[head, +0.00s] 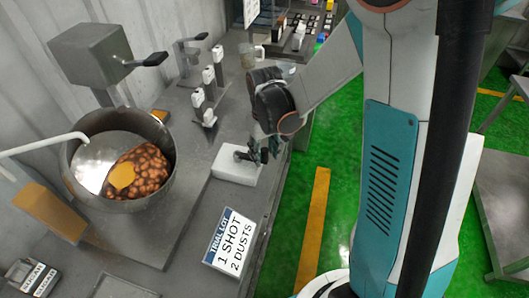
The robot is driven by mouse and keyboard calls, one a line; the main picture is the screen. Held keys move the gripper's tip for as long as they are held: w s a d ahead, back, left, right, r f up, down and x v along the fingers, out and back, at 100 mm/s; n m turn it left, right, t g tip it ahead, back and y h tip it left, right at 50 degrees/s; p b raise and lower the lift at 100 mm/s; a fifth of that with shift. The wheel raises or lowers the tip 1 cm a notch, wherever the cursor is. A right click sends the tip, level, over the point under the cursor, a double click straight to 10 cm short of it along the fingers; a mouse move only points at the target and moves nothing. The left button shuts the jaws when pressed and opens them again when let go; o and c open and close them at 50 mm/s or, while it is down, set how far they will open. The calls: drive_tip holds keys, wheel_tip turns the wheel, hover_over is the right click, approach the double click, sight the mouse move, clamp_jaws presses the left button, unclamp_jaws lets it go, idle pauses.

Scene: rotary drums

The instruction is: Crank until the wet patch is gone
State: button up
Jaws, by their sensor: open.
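A round steel drum (163,165) stands open on the bench at the left. A heap of brown rounded pieces (150,165) lies in its lower right part. A yellow-orange patch (123,175) shows on the heap. A white box (236,173) with a small dark crank handle (241,156) sits right of the drum, near the bench edge. My gripper (265,149) is open, just right of the handle and pointing down. Whether its fingers touch or straddle the handle I cannot tell.
A grey box (90,55) with a black lever (155,59) stands behind the drum. Several white-topped dispensers (209,76) stand farther back. A sign (230,240) reading "TRIAL LOT 1 SHOT 2 DUSTS" lies in front. A pale pipe (40,145) reaches the drum from the left.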

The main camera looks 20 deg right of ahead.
clamp_jaws()
